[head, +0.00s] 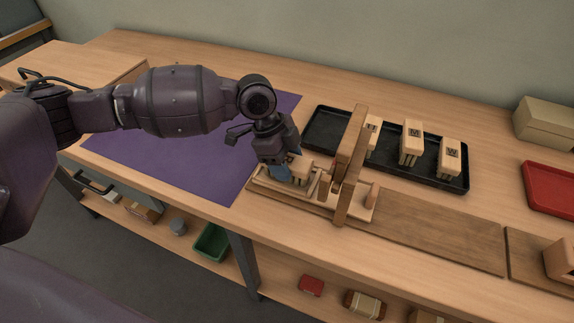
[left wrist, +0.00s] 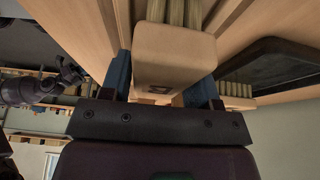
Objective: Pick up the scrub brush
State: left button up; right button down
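A pale wooden brush block with bristle tufts (head: 299,168) sits at the left end of a wooden fixture (head: 340,199); I take it for the scrub brush. My left gripper (head: 281,169) is down over it from the left. In the left wrist view the block (left wrist: 174,57) lies between the blue fingers of my left gripper (left wrist: 162,88), its bristles pointing away from the camera. It nearly fills the gap and hides part of the right finger; firm contact cannot be told. A dark arm, seemingly mine, shows at the left with its gripper (left wrist: 72,73), small and unclear.
An upright wooden frame (head: 351,165) stands just right of the gripper. Behind is a black tray (head: 325,117) with several lettered brush blocks (head: 412,142). A purple mat (head: 210,175) lies clear at left. A red tray (head: 552,187) and box (head: 547,122) stand at right.

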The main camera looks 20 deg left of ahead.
aim_at(287, 159)
pick_arm(q)
jog(key=c, duration=0.6)
jog(key=shift+o, duration=0.2)
jog(key=shift+r, duration=0.25)
notch_tip(287, 159, up, 8)
jog(key=shift+f+p, duration=0.1)
jog(key=shift+p, duration=0.7)
notch_tip(287, 159, up, 12)
jog(key=p, duration=0.2)
